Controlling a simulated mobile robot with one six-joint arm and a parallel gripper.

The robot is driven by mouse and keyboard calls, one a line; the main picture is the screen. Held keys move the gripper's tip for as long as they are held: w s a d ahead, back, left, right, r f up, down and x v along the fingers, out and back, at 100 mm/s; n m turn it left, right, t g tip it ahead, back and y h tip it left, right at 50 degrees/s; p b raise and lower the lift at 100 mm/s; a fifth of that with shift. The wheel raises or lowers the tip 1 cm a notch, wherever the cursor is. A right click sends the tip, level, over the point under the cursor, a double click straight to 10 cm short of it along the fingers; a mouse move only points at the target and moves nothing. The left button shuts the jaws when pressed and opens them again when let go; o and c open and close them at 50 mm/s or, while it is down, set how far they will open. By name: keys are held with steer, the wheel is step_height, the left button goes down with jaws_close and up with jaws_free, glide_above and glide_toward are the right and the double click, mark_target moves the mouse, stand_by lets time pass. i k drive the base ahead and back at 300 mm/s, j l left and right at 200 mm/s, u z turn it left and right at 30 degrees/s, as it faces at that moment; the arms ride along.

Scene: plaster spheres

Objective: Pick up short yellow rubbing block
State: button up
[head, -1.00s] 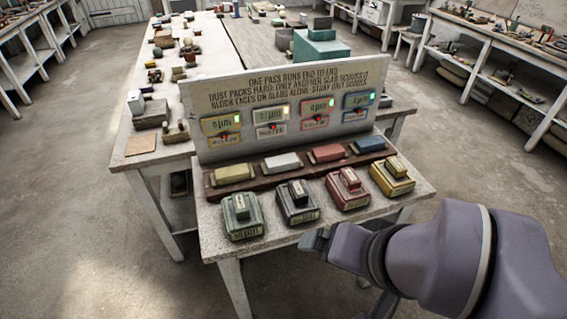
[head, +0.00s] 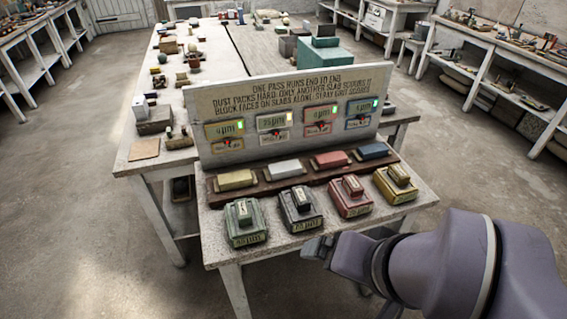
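A yellow slab (head: 394,188) with a small yellow block (head: 398,174) on top lies at the right end of the front row on the table. Another yellow block (head: 235,180) lies at the left end of the dark rack (head: 208,192) behind that row. Which of them counts as the short one is hard to tell. My gripper (head: 318,248) is at the table's front edge, below the red slab (head: 349,205) in the picture and apart from both yellow blocks. Its fingers are small and seen edge-on, so their opening is unclear. I see nothing held in it.
Green (head: 245,230) and black (head: 301,222) slabs with blocks on top share the front row. White (head: 283,169), red (head: 331,159) and blue (head: 373,151) blocks lie on the rack. An upright sign board (head: 290,97) with small displays stands behind.

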mark_target(397, 172)
steer(key=i+l+u, duration=0.4)
steer(key=l, duration=0.15)
steer(key=i+l+u, duration=0.15)
steer(key=l, duration=0.15)
steer(key=i+l+u, duration=0.2)
steer(key=l, duration=0.15)
steer(key=l+u, duration=0.2)
steer(key=l, duration=0.15)
